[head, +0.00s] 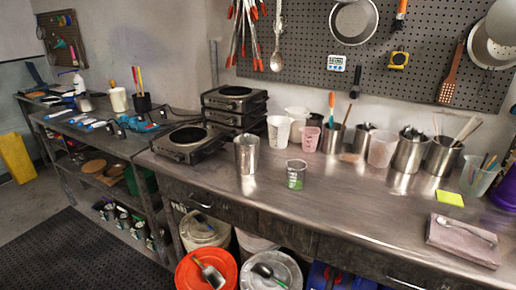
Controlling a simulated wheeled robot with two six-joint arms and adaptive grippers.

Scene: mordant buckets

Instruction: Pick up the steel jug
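A steel jug (246,157) stands upright on the steel counter, left of the middle of the head view. It looks like a plain, shiny cylinder; I cannot make out a handle, and its inside is mostly hidden. A small clear cup with a green mark (295,175) stands to its right and nearer the front edge, apart from it. Neither of my grippers shows in the head view.
A hot plate (187,143) sits left of the jug, with stacked hot plates (235,98) behind. White beakers (279,131) and several steel containers with utensils (410,152) line the wall. A folded cloth (462,241) lies at right. The middle front counter is clear.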

